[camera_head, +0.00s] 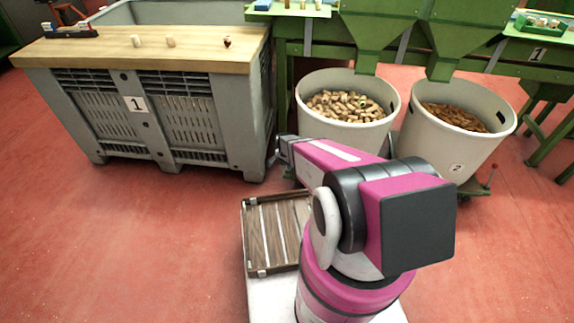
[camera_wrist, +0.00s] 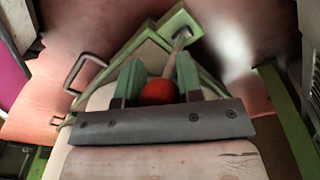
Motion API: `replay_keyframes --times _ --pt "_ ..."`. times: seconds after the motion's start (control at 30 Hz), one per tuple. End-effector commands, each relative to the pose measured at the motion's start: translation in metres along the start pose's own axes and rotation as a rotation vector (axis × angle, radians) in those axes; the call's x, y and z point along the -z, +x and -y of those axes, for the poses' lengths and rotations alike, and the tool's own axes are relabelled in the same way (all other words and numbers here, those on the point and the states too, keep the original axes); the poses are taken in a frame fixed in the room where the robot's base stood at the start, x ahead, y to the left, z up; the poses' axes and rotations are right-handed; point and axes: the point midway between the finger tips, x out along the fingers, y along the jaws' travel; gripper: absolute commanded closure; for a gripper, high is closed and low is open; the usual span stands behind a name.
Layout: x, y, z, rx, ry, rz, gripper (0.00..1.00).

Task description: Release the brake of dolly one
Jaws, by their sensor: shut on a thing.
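In the wrist view, a round red knob (camera_wrist: 157,92) sits between the two green fingers of my gripper (camera_wrist: 159,82), which is shut on it. A thin lever (camera_wrist: 180,42) shows beyond the fingers, at a green bracket (camera_wrist: 180,24) on a green dolly frame (camera_wrist: 124,56). Part of the lever is hidden by the fingers. In the head view, the left white bin (camera_head: 345,134), full of corks, stands behind my arm. Its dolly and my fingertips are mostly hidden there.
The right white bin (camera_head: 450,150), labelled 2, stands close beside on its own dolly, with a red-knobbed lever (camera_head: 489,180) at right. A grey crate (camera_head: 190,120) labelled 1 stands at left. Green hoppers (camera_head: 455,35) hang above. Red floor is free at front left.

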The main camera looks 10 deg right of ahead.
Motion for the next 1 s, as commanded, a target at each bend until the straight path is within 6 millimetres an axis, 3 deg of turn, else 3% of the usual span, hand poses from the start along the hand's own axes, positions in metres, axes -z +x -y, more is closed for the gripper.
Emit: replay_keyframes --times 0.47,0.5,0.57,0.87,1.0 --pt "0.0 0.006 0.0 -0.008 0.0 0.004 1.0" --pt "0.0 0.005 0.0 -0.008 0.001 0.004 0.56" --pt "0.001 0.005 0.0 -0.007 0.0 0.003 0.42" --pt "0.0 0.001 0.0 -0.003 0.0 0.001 0.42" --pt "0.0 -0.013 -0.001 -0.002 0.0 0.001 0.42"
